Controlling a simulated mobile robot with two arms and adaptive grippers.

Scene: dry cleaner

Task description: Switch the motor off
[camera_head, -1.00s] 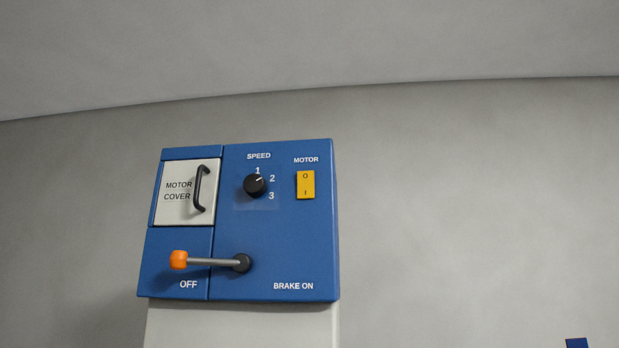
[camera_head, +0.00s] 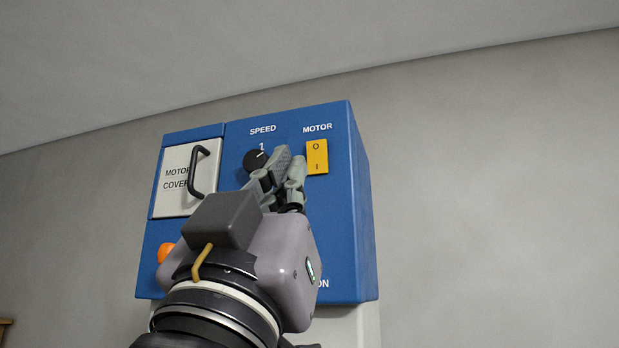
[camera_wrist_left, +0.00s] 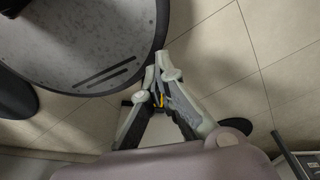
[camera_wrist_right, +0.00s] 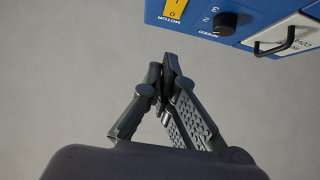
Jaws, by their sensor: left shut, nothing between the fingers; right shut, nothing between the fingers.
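The yellow motor switch (camera_head: 317,157) is a rocker marked O above and I below, under the word MOTOR on the blue control panel (camera_head: 358,230). I cannot tell which half is pressed in. My right gripper (camera_head: 292,156) is shut and empty in front of the panel, just left of the switch in the head view; contact cannot be told. In the right wrist view the switch (camera_wrist_right: 174,9) is at the top, beyond the shut fingertips (camera_wrist_right: 166,65) and apart from them in the picture. My left gripper (camera_wrist_left: 157,66) is shut and empty above the floor.
The black speed knob (camera_head: 255,160) is left of the switch, close to my right fingers. The motor cover handle (camera_head: 197,172) juts out further left. The orange lever end (camera_head: 166,252) shows low left; my arm hides the rest. The wall right of the panel is clear.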

